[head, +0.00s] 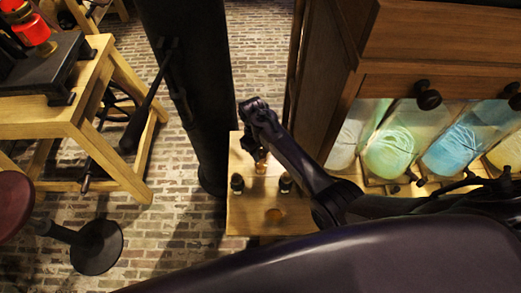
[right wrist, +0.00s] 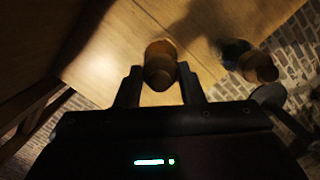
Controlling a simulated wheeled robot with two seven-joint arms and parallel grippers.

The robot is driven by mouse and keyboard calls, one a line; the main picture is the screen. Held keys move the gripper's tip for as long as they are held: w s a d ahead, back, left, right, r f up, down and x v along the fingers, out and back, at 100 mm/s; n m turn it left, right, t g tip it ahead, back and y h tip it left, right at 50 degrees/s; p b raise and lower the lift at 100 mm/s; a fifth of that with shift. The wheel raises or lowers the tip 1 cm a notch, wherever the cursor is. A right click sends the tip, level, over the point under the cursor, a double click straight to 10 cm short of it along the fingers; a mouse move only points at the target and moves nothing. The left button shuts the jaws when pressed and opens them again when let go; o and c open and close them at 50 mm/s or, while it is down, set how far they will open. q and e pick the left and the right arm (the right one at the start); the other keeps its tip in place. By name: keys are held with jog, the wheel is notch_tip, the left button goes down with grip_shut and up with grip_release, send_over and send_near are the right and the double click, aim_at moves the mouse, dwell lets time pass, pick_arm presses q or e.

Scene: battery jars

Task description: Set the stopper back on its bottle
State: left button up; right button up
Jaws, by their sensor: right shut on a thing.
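My right gripper (head: 259,150) reaches down over a small wooden table. In the right wrist view its two fingers (right wrist: 159,84) sit on either side of a brown, rounded stopper (right wrist: 158,73), and it is shut on it. Another brown round shape shows just beyond the stopper; I cannot tell whether the two touch. Two small dark bottles, one on the left (head: 237,184) and one on the right (head: 285,184), stand on the table. My left gripper is not in view.
The small table (head: 245,215) has bare wood at its front left. A wooden cabinet (head: 430,45) with coloured glass jars (head: 390,150) stands close on the right. A black column (head: 185,80) rises behind left. A wooden workbench (head: 80,110) and a stool base (head: 95,245) are farther left.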

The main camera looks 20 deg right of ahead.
jog(key=shift+f+b, duration=0.4)
jog(key=shift+f, duration=0.15)
dwell(0.4)
jog(key=o, duration=0.7)
jog(key=shift+o, duration=0.2)
jog(key=r+p, duration=0.5)
jog(key=w+r+p, duration=0.1)
jog(key=r+p, duration=0.1)
jog(key=r, duration=0.1)
jog(key=shift+a+r, duration=0.15)
jog(key=shift+a, duration=0.15)
jog(key=r, duration=0.1)
jog(key=r+p, duration=0.1)
jog(key=shift+w+a+r, duration=0.1)
jog(key=shift+w+r, duration=0.1)
jog(key=shift+r, duration=0.1)
jog(key=shift+s+f, duration=0.1)
